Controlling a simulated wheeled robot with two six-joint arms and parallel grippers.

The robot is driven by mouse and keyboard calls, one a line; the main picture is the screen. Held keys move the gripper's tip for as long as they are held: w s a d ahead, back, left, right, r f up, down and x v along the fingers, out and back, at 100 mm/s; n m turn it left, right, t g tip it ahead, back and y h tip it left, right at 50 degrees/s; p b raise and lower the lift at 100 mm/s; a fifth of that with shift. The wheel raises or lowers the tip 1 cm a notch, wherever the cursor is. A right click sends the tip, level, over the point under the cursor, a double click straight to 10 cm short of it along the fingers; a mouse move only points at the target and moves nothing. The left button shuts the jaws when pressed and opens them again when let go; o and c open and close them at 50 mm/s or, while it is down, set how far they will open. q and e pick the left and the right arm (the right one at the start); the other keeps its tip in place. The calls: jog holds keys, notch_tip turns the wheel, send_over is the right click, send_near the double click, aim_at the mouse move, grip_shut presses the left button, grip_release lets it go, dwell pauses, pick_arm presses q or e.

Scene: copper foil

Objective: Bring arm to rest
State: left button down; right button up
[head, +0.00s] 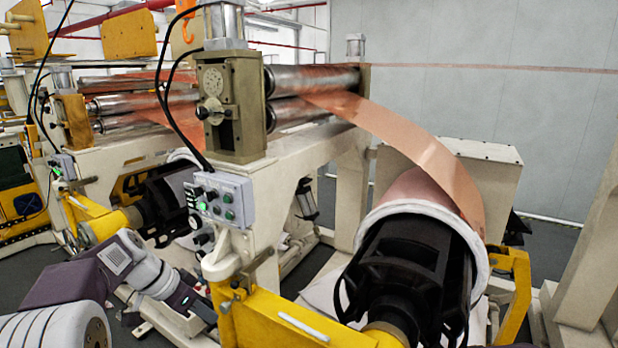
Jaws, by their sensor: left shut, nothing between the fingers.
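My left arm (75,275) comes in from the lower left, with purple and pale grey links. Its dark left gripper (207,312) is shut and empty, low in front of the machine's yellow arm and pale frame. It appears below the grey control box (222,200) and apart from it, though the exact gap is hard to judge. My right gripper is out of view. A copper foil strip (415,145) runs from the steel rollers (310,80) down to the large roll on a black core (415,265) at the right.
The machine's yellow arm (275,318) and pale frame (310,160) stand close to my left gripper. Black cables (172,110) hang to the control box. A second roller unit (110,140) stands at the left. A grey wall (490,110) closes off the back.

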pick_arm(q)
jog(key=s+d+f+g+y+b, duration=0.1)
jog(key=s+d+f+g+b, duration=0.15)
jog(key=s+d+f, duration=0.75)
jog(key=s+a+f+n+y+b, duration=0.1)
jog(key=s+a+f+n+y, duration=0.2)
jog(key=s+a+f+n, duration=0.2)
jog(key=s+f+n, duration=0.2)
jog(key=s+f, duration=0.1)
jog(key=s, duration=0.1)
jog(key=shift+s+f, duration=0.2)
jog(key=shift+s, duration=0.2)
jog(key=shift+n, duration=0.3)
